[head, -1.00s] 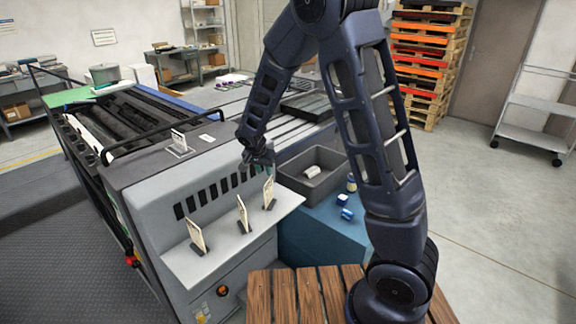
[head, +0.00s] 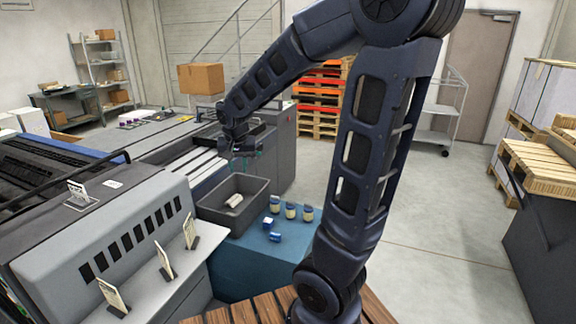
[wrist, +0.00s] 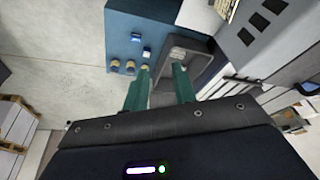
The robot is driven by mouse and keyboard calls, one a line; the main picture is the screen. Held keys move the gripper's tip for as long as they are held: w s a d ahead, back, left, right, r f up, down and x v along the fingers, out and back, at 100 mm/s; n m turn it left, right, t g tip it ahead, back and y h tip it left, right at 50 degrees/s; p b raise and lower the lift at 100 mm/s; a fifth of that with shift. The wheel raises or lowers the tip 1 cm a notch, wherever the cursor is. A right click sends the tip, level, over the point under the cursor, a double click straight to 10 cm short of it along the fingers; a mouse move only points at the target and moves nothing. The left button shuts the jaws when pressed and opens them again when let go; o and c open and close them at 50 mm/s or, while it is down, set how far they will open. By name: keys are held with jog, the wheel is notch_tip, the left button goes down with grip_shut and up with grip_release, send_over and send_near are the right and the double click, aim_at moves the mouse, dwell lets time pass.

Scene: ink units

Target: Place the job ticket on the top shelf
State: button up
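Three upright cards in dark stands, which look like job tickets, stand along the machine's lower front ledge (head: 150,290): a left one (head: 112,295), a middle one (head: 164,261) and a right one (head: 190,231). Another card (head: 77,190) stands higher, on the machine's top surface (head: 115,170). I cannot tell which card is the task's ticket or read any. My gripper (head: 243,163) hangs beyond and above the grey bin, away from the cards. In the wrist view, its green fingers (wrist: 161,82) are apart with nothing held between them.
The grey bin (head: 215,220) holds a pale roll (head: 234,201) on a blue cabinet (head: 225,275). Several jars (head: 290,211) and two small blue items (head: 275,238) stand beside it. A cardboard box (head: 200,79) shows behind my arm. Floor at right (head: 430,230) is open.

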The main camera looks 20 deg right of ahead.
jog(key=s+d+r+n, duration=0.1)
jog(key=s+d+r, duration=0.1)
jog(key=s, duration=0.4)
jog(key=s+d+r+n, duration=0.1)
jog(key=s+d+r, duration=0.1)
jog(key=s+d, duration=0.2)
jog(key=s+d+r+n+t, duration=0.1)
jog(key=s+d, duration=0.3)
jog(key=s, duration=0.4)
jog(key=shift+s+r+y, duration=0.15)
jog(key=shift+r+y, duration=0.15)
jog(key=shift+r, duration=0.6)
